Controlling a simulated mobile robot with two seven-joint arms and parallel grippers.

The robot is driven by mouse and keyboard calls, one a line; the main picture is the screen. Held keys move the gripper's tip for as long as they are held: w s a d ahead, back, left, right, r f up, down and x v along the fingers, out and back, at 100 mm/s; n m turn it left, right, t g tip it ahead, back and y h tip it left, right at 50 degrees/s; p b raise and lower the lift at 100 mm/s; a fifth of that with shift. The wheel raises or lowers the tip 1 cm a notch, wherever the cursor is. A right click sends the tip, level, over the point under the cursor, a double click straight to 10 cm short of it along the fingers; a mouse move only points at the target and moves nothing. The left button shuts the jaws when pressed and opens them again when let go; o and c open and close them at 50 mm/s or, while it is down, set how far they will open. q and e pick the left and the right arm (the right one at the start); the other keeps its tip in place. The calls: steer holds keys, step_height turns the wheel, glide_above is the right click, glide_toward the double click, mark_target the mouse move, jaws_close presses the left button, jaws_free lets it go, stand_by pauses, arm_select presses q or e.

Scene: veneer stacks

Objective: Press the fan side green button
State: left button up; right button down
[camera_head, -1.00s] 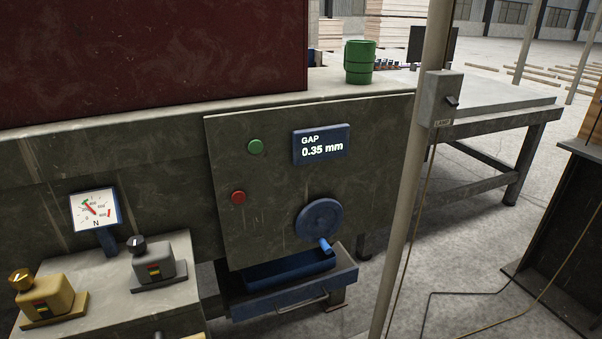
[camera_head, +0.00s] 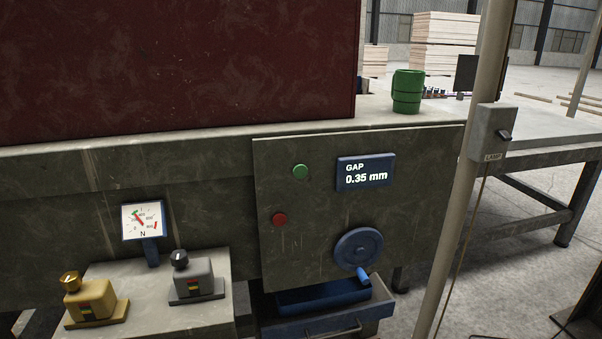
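A green button (camera_head: 300,172) sits on the upper left of a dark panel (camera_head: 330,225) on the machine's front. A red button (camera_head: 279,219) is below it. A blue display (camera_head: 365,172) to the right of the green button reads GAP 0.35 mm. No fan shows in this view, so I cannot tell whether this green button is the fan side one. Neither of my grippers is in view.
A blue handwheel (camera_head: 358,249) sticks out of the panel above a blue drawer (camera_head: 322,300). A pole (camera_head: 462,205) with a LAMP switch box (camera_head: 490,132) stands right of the panel. A small table (camera_head: 205,315) with a yellow block (camera_head: 90,302) and a grey block (camera_head: 195,278) stands front left.

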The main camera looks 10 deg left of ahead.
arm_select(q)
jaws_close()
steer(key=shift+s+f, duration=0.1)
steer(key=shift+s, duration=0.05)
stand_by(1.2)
